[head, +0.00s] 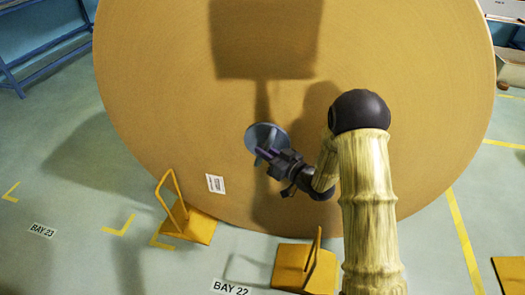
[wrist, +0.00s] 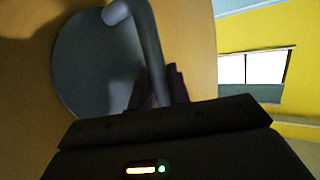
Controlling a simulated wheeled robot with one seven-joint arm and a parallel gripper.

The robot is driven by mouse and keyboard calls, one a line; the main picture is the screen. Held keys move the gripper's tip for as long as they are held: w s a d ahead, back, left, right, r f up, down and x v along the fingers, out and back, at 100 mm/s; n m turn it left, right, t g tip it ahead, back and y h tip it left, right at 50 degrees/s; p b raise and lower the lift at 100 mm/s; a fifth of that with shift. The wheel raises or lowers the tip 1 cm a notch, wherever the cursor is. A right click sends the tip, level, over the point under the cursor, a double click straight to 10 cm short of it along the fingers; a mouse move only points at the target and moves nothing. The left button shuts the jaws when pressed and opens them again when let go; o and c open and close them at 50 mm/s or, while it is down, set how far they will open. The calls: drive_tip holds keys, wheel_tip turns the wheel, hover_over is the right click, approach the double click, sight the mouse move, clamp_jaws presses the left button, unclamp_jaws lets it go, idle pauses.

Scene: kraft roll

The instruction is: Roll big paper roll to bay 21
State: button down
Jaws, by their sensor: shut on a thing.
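The big paper roll (head: 400,60) stands on its curved side, its tan round end facing me and filling most of the head view. A grey disc (head: 256,133) sits on that end near its centre, and it shows large in the wrist view (wrist: 80,75). My gripper (head: 265,153) is at the disc, shut on a grey bar handle (wrist: 147,40) that stands out from it. In the wrist view the dark fingers (wrist: 160,90) lie either side of the bar. No bay 21 sign is in view.
Yellow chocks with upright handles stand by the roll's foot, one at left (head: 195,228) and one at centre (head: 295,270). Another yellow piece (head: 510,275) is at lower right. Floor signs read BAY 23 (head: 43,230) and BAY 22 (head: 230,288). Open floor (head: 60,175) lies left.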

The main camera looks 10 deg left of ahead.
drive_tip(key=c, duration=1.6)
unclamp_jaws()
drive_tip(key=shift+w+d+t+h, duration=0.2)
drive_tip(key=shift+w+d, duration=0.15)
drive_tip(key=shift+d, duration=0.2)
drive_tip(key=shift+w+d+t+h, duration=0.1)
drive_tip(key=shift+w+d+t, duration=0.15)
drive_tip(key=shift+d, duration=0.3)
drive_tip(key=shift+w+d, duration=0.15)
drive_tip(key=shift+d, duration=0.05)
drive_tip(key=b+v, duration=0.1)
drive_tip(key=v, duration=1.9)
drive_tip(key=shift+s+a, duration=0.2)
drive_tip(key=shift+s, duration=0.05)
drive_tip(key=p+v, duration=0.3)
drive_tip(key=v, duration=1.4)
drive_tip(key=shift+d, duration=0.25)
